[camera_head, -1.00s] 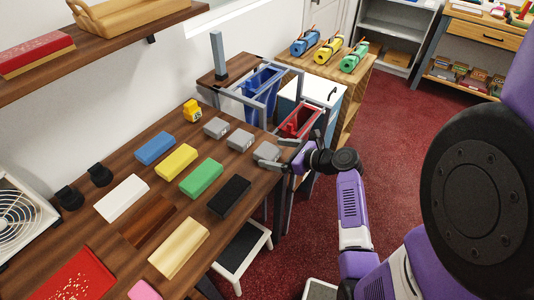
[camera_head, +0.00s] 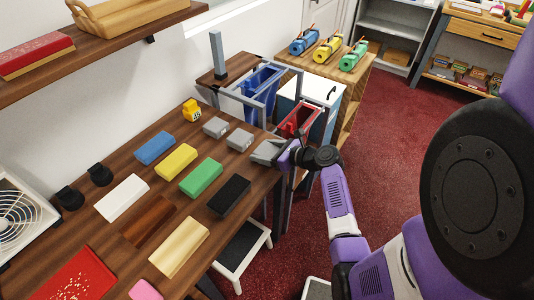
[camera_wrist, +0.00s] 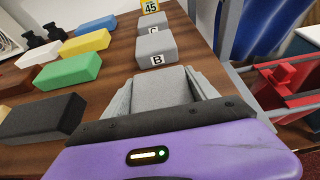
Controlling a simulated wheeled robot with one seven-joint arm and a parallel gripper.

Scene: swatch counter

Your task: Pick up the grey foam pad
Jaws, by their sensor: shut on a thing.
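Several grey pads lie in a row near the far right edge of the wooden counter. My gripper (camera_head: 278,150) is shut on the nearest grey pad (camera_head: 264,152), at the counter's edge. In the wrist view this grey pad (camera_wrist: 160,90) sits between my two grey fingers, which hide its sides. Its underside is hidden, so I cannot tell whether it touches the counter. A second grey pad (camera_head: 239,138), marked "B" in the wrist view (camera_wrist: 155,46), lies just beyond it. A third grey pad (camera_head: 215,127), marked "C", lies farther on.
A black block (camera_head: 229,195), a green block (camera_head: 201,178) and other coloured blocks lie left of the held pad. A yellow marker (camera_head: 192,111) reads "45". A red bin (camera_head: 297,121) and a blue bin (camera_head: 262,82) stand beyond the counter's edge.

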